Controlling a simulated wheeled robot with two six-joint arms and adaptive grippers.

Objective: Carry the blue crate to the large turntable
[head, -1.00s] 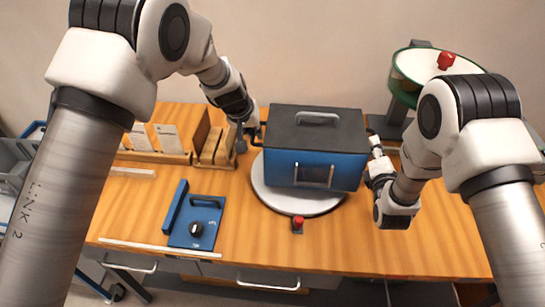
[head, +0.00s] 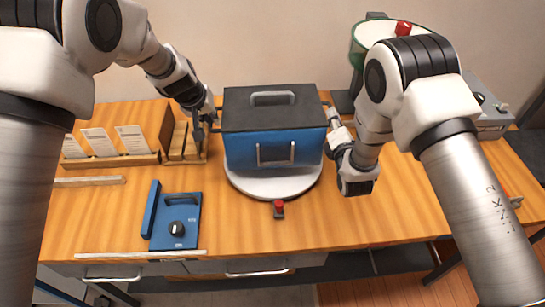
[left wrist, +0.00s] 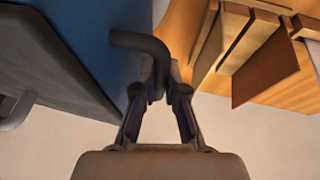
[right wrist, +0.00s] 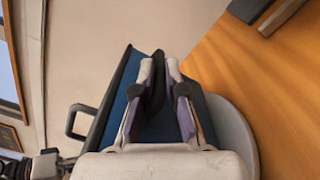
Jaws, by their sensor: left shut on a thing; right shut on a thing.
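The blue crate (head: 240,150) has a dark lid with a handle on top and a front handle. It stands over the middle of the large white round turntable (head: 275,188), roughly level; I cannot tell whether its base touches the disc. My left gripper (head: 210,122) is shut on the crate's left side handle, and the left wrist view shows its fingers (left wrist: 160,82) around the dark bar. My right gripper (head: 334,118) is shut on the right side handle, between its fingers in the right wrist view (right wrist: 158,75). The turntable's far part is hidden behind the crate.
A wooden rack with cards (head: 110,150) is left. A grey device (head: 485,105) is far right.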

